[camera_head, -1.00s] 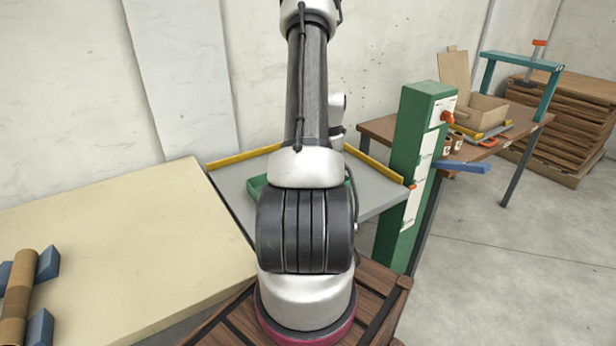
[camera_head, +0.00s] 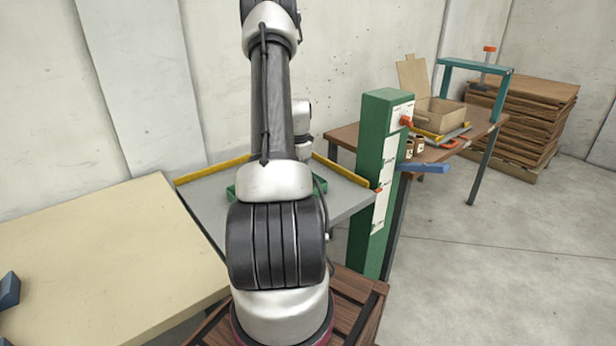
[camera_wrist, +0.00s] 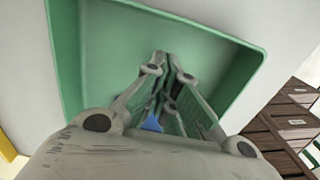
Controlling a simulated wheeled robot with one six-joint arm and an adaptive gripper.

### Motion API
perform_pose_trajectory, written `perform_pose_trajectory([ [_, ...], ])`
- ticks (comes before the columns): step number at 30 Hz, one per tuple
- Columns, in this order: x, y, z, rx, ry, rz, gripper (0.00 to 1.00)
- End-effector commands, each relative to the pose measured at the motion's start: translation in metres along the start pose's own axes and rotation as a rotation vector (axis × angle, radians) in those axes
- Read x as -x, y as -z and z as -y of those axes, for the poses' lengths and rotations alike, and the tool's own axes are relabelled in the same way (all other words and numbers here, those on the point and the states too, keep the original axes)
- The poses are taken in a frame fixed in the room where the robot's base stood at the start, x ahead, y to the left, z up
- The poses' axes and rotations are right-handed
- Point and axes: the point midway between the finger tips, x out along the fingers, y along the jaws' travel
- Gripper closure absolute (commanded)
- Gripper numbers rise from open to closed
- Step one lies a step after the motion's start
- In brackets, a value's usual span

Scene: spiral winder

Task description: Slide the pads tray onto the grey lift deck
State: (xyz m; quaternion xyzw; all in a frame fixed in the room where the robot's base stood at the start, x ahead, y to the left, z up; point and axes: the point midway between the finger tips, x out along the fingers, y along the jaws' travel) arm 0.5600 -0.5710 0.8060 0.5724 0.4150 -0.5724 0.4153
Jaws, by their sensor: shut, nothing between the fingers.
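The green tray (camera_wrist: 95,60) fills much of the wrist view, with its walls and part of its bare floor showing. In the head view only bits of its green rim (camera_head: 320,186) show beside my arm. It rests on the grey lift deck (camera_head: 208,205), whose surface also shows around the tray in the wrist view (camera_wrist: 22,75). My gripper (camera_wrist: 167,58) is shut and empty, with its fingers over the tray's inside. I cannot tell whether the fingertips touch the tray. In the head view my arm hides the gripper. A small blue shape (camera_wrist: 152,124) shows between the finger links.
Yellow strips (camera_head: 212,169) edge the deck. A green post (camera_head: 378,170) with an orange knob and blue lever (camera_head: 425,167) stands right of it. A cream table (camera_head: 100,260) lies left. Behind, a brown bench (camera_head: 345,136) holds a cardboard box (camera_head: 440,112). Open floor lies right.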

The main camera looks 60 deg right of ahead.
Motion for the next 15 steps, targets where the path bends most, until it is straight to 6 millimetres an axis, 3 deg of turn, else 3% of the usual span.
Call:
perform_pose_trajectory([
  [2,0.0,0.012,-0.008,0.004,0.0,0.0,1.0],
  [15,0.069,0.009,-0.007,0.0,-0.002,0.001,1.0],
])
